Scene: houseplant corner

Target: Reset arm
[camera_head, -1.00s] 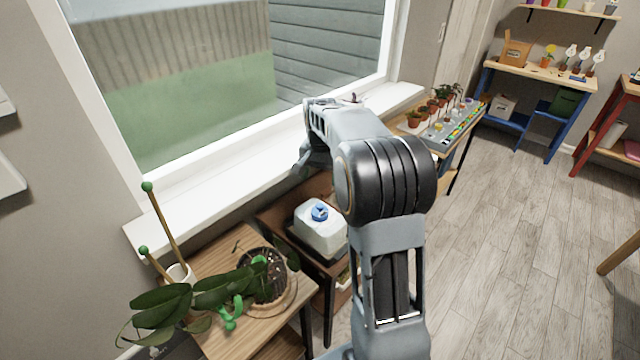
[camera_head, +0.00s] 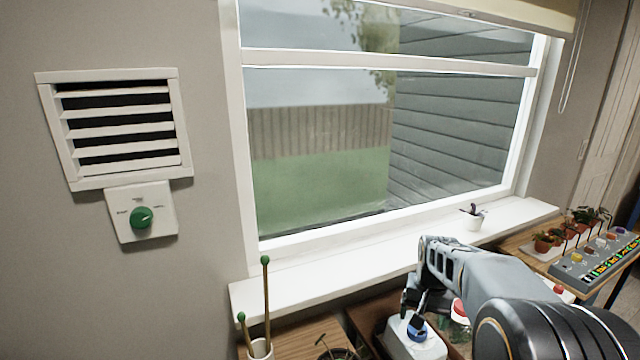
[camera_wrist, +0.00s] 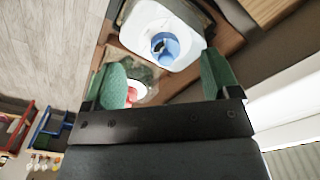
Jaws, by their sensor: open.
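My arm reaches in from the lower right of the head view, with my gripper (camera_head: 412,300) in front of the window sill. In the wrist view my gripper (camera_wrist: 165,62) has its two green-padded fingers spread wide with nothing held between them. Beyond the fingers is a white container with a blue knob or cap, and the white container (camera_head: 402,345) also shows below my gripper in the head view. The container stands apart from the fingers as far as I can tell. A clear jar with a red and white top (camera_wrist: 138,92) shows near one finger.
The white sill (camera_head: 330,282) runs behind the arm, with a small white pot (camera_head: 473,220) on it. A vent (camera_head: 120,128) and a green dial (camera_head: 141,217) are on the left wall. Two green-tipped sticks (camera_head: 266,300) rise at lower left. Potted plants (camera_head: 545,242) stand at right.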

